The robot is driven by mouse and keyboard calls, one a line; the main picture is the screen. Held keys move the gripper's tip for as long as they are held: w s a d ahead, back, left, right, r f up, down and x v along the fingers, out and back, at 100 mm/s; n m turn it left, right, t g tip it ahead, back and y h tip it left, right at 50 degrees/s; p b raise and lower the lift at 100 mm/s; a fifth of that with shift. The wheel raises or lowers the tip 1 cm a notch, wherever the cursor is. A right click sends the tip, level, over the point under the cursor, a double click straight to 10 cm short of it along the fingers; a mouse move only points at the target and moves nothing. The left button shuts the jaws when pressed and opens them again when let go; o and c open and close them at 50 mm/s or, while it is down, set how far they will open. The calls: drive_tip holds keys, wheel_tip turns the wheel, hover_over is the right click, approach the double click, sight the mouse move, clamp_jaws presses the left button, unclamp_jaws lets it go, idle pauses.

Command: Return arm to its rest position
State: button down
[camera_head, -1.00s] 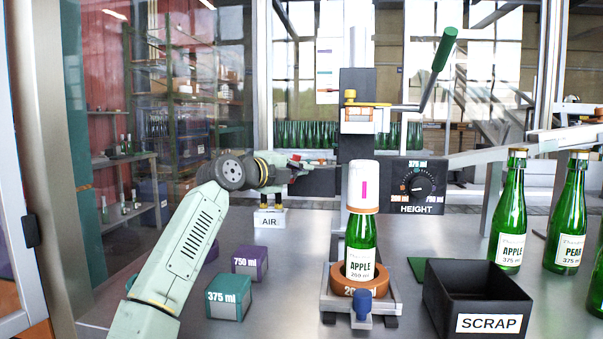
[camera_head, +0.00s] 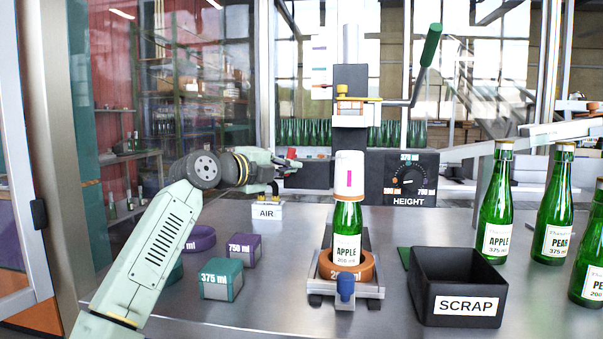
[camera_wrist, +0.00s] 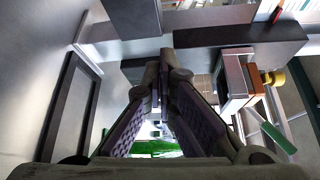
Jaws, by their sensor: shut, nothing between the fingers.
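My arm comes up from the lower left in the head view and bends at a dark joint. My gripper (camera_head: 290,165) points to the right, above and behind the AIR block, left of the capsuling press (camera_head: 349,135). In the wrist view the two dark fingers (camera_wrist: 160,78) meet at their tips with nothing between them. A green APPLE bottle (camera_head: 347,245) stands upright in an orange ring (camera_head: 362,272) on the press base. A white cylinder with a pink mark (camera_head: 348,178) covers its top. My gripper is apart from the bottle.
The AIR block (camera_head: 267,211), purple 750 ml block (camera_head: 243,249) and teal 375 ml block (camera_head: 221,279) stand left of the press. The black SCRAP bin (camera_head: 458,287) and several green bottles (camera_head: 496,205) are at right. The press's green-handled lever (camera_head: 430,45) rises above the HEIGHT dial (camera_head: 408,180).

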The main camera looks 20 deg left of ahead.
drive_tip(key=shift+v, duration=0.95)
